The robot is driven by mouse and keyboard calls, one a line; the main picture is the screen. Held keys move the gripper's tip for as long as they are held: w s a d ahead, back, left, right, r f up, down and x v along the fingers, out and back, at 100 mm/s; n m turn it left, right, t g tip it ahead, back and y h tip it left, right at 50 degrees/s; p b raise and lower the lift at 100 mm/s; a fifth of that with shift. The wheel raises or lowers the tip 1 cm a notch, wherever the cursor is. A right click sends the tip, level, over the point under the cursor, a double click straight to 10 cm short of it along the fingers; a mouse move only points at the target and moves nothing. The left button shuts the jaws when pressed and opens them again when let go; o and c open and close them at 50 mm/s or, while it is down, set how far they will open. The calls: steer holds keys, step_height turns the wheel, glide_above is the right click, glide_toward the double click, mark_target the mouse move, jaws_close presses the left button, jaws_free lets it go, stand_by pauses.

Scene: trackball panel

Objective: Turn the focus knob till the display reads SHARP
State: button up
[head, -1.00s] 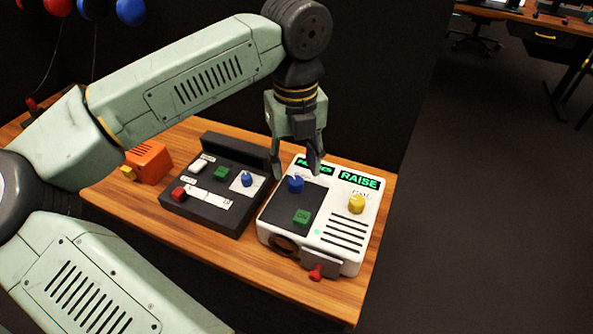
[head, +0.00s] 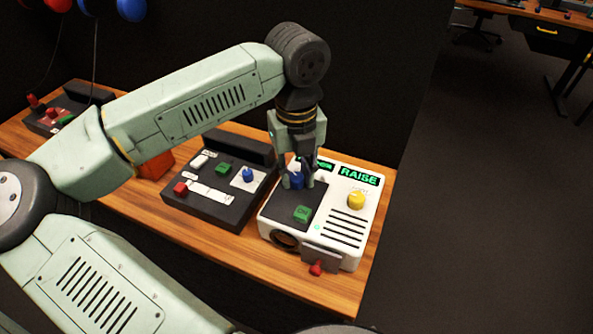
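The white panel box (head: 345,255) stands on the right part of the wooden table. On its dark top plate are a blue knob (head: 297,181) and a green button (head: 302,214). A yellow knob (head: 356,200) sits to the right; the small labels are not legible, so I cannot tell which knob is marked focus. The right display (head: 359,175) reads RAISE in green. The left display (head: 325,165) is mostly hidden behind my gripper. My gripper (head: 297,185) points down with its fingers on either side of the blue knob; they look open, and contact is unclear.
A dark control box (head: 225,211) with another blue knob, a green button and a red button stands to the left. A red lever (head: 316,268) sticks out at the white box's front. An orange box (head: 156,166) is partly behind my arm. Bare wood (head: 270,270) lies in front.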

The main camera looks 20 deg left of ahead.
jaws_close()
steer(key=shift+f+m+b, duration=0.15)
steer(key=shift+m+b, duration=0.15)
steer(key=shift+b, duration=0.2)
steer(key=shift+f+m+b, duration=0.1)
steer(key=shift+m+b, duration=0.8)
steer(key=shift+b, duration=0.3)
steer(key=m+b, duration=0.3)
steer(key=m, duration=0.1)
steer(key=shift+r+m+b, duration=0.2)
steer(key=shift+m+b, duration=0.85)
steer(key=shift+m, duration=0.45)
steer(key=o, duration=0.6)
jaws_free()
